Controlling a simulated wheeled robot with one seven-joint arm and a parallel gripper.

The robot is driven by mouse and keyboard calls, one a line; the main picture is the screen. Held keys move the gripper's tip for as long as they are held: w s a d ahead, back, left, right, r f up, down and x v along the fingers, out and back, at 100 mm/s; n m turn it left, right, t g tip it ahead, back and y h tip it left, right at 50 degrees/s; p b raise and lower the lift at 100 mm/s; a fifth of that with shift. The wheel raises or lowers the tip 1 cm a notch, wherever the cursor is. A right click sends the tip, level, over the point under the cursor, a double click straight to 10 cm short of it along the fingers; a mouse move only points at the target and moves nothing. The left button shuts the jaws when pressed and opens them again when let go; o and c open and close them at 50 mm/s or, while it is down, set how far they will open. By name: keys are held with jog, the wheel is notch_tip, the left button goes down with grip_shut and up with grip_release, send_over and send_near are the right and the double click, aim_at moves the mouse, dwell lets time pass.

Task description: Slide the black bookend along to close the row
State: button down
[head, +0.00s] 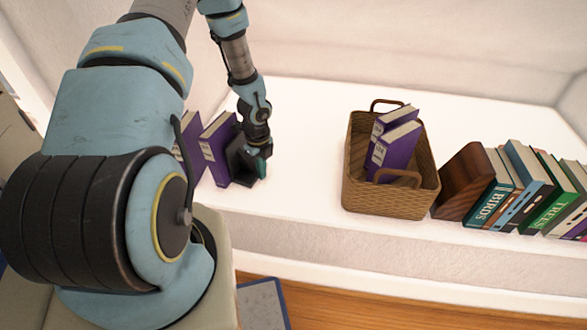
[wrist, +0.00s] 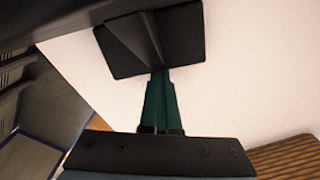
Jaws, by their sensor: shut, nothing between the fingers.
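The black bookend (head: 243,161) stands on the white shelf at the right end of a short row of purple books (head: 217,149), close beside the nearest one. My gripper (head: 261,163) is down at the right side of the bookend, its dark green fingers shut and empty. In the wrist view the bookend (wrist: 181,36) lies just beyond the shut fingertips (wrist: 158,78), which look to be at or against its edge; I cannot tell whether they touch. My arm hides the left part of the purple row in the head view.
A wicker basket (head: 391,207) holding purple books (head: 397,148) stands right of my gripper, with bare shelf between. Further right, a brown wooden bookend (head: 465,182) stands beside a row of several books (head: 527,187). The shelf's front edge runs below them.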

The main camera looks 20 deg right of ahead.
aim_at(221, 142)
jog(key=shift+w+a+p, duration=0.95)
jog(key=shift+a, duration=1.1)
jog(key=shift+w+a+p, duration=0.9)
jog(key=shift+w+a, duration=0.05)
jog(key=shift+a, duration=1.15)
jog(key=shift+w+a+p, duration=0.95)
jog(key=shift+a, duration=1.1)
jog(key=shift+d, duration=0.15)
jog(key=shift+s+d, duration=0.4)
jog(key=shift+d, duration=0.4)
notch_tip(221, 142, up, 10)
jog(key=p, duration=0.8)
jog(key=shift+d+r+p, duration=0.1)
jog(key=shift+p, duration=0.2)
